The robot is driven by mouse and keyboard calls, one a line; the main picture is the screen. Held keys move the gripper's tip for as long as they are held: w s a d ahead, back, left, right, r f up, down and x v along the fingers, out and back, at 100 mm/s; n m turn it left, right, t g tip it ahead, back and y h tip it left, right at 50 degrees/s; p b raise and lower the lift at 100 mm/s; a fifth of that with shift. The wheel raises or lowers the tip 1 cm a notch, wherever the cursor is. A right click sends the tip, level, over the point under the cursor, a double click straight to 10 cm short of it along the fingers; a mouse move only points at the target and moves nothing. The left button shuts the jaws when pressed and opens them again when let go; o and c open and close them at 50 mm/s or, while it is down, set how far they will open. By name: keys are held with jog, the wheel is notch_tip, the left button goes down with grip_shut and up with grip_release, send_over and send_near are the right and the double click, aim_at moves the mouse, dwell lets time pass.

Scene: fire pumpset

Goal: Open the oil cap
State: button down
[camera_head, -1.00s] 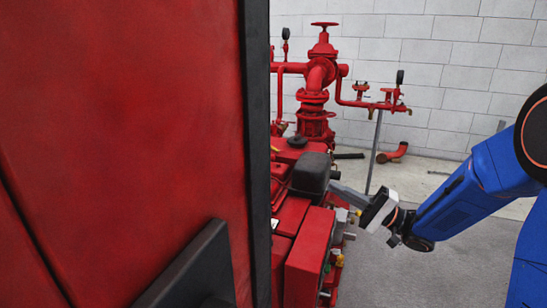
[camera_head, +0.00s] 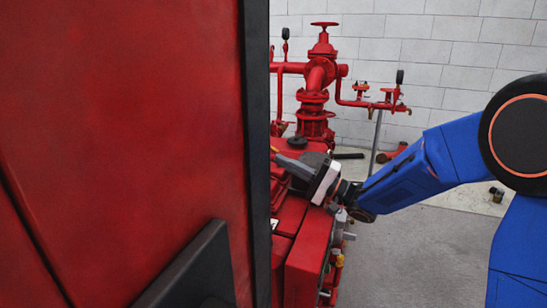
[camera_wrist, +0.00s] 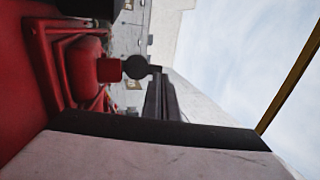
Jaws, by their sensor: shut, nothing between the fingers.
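A black round cap (camera_head: 298,142), which looks like the oil cap, sits on top of the red engine (camera_head: 311,245) in the head view. My gripper (camera_head: 280,160) reaches in from the right, its grey fingers pointing left over the engine, a little in front of the cap in the picture. The fingers are shut and empty; I cannot tell the gap to the cap in depth. In the wrist view, the dark fingers (camera_wrist: 161,85) point up the picture, and a dark round piece (camera_wrist: 136,68) on a red part shows beside their tips. I cannot tell whether it is the cap.
A large red cabinet panel (camera_head: 120,130) with a black edge fills the left of the head view. Red pipes with a valve wheel (camera_head: 324,24) and gauges stand behind the engine. A white block wall (camera_head: 445,60) closes the back.

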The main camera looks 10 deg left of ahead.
jog(key=shift+x, duration=2)
jog(key=shift+r, duration=0.1)
jog(key=a+r, duration=0.1)
jog(key=a+h, duration=0.1)
jog(key=shift+w+a+r+h, duration=0.2)
jog(key=shift+a+r+h, duration=0.1)
jog(key=shift+a+r, duration=0.1)
jog(key=shift+d, duration=0.2)
